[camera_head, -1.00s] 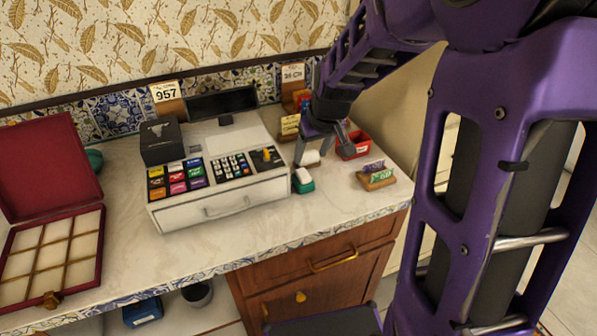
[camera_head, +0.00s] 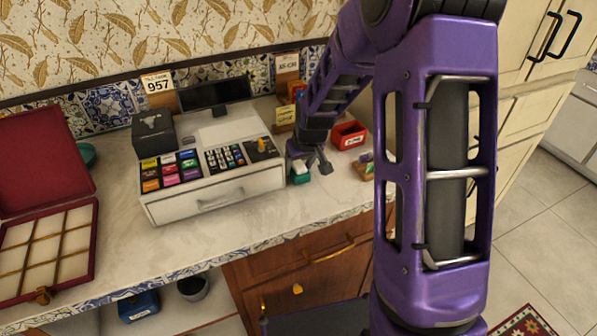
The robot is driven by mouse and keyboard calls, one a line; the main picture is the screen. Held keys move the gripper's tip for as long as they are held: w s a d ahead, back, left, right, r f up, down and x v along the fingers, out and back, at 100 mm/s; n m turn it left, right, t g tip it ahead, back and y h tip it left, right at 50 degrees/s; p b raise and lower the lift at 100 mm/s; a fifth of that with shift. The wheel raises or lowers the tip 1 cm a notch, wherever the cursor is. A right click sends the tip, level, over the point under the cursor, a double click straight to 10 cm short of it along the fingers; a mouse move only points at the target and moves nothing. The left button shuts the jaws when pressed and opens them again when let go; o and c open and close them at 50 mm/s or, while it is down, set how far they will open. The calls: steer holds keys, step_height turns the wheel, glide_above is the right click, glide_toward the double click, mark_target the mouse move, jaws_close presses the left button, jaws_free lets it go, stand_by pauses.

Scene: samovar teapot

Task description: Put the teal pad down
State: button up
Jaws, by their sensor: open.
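The teal pad (camera_head: 300,178) is a small block with a pale top. It rests on the counter just right of the cash register's front corner. My gripper (camera_head: 308,166) is open and low over the counter, right at the pad. One finger is above or beside the pad and the other is to its right, apart from it. The gripper hides part of the pad, so I cannot tell whether they touch.
The white cash register (camera_head: 215,196) stands close on the left. A red bin (camera_head: 349,134) is behind on the right. A small packet holder (camera_head: 362,171) is partly hidden by my arm. An open red box (camera_head: 50,270) is far left. The front counter (camera_head: 235,221) is clear.

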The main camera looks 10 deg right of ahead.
steer(key=shift+c, duration=0.3)
jaws_close()
steer(key=shift+r, duration=0.1)
